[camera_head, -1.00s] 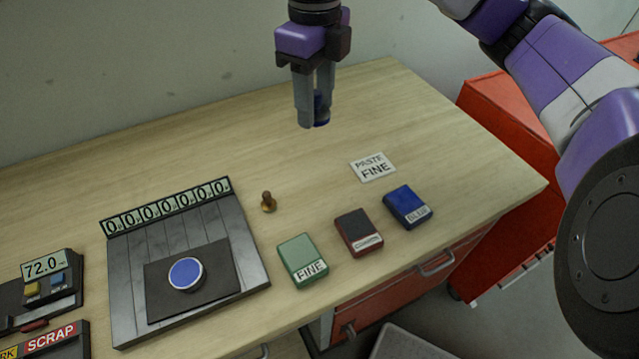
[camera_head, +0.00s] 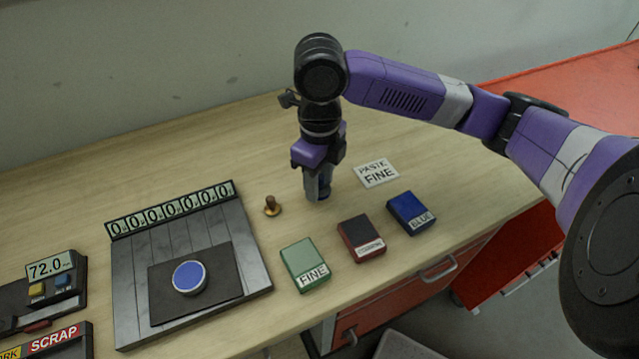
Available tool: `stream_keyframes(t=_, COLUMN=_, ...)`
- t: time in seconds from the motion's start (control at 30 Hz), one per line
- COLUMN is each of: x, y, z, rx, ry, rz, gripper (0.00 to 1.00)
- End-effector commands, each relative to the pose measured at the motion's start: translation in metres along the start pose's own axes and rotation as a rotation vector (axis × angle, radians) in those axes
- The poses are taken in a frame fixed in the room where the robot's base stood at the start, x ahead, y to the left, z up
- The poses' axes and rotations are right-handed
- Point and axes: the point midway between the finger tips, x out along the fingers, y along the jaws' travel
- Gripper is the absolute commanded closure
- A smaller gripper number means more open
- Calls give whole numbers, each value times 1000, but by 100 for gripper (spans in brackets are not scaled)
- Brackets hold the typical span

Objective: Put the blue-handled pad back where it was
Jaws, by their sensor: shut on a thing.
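My gripper (camera_head: 317,196) is shut on a small blue thing (camera_head: 323,192), which looks like the blue-handled pad. The fingers hide most of it. I cannot tell whether the pad touches the bench.
In front lie a green "FINE" box (camera_head: 303,262), a dark red box (camera_head: 360,238) and a blue "BLUE" box (camera_head: 411,212). At left is a grey plate (camera_head: 130,290) with a counter strip and a blue-topped disc (camera_head: 189,277). A 72.0 display (camera_head: 50,267) stands far left.

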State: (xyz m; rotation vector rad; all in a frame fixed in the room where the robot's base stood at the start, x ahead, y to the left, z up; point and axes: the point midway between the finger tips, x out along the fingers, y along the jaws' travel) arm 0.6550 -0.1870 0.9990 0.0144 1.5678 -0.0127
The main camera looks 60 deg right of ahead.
Motion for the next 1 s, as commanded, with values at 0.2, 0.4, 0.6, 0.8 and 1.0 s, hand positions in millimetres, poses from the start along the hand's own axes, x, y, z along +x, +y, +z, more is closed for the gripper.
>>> stream_keyframes(t=0.2, x=15, y=0, z=0, rx=0, ry=-1, rz=-1, gripper=91)
stream_keyframes(t=0.4, x=15, y=0, z=0, rx=0, ry=-1, rz=-1, gripper=91)
stream_keyframes(t=0.6, x=17, y=0, z=0, rx=0, ry=0, rz=-1, gripper=47)
stream_keyframes(t=0.8, x=17, y=0, z=0, rx=0, ry=0, rz=-1, gripper=37)
stream_keyframes(t=1.0, x=15, y=0, z=0, rx=0, ry=0, rz=-1, gripper=37)
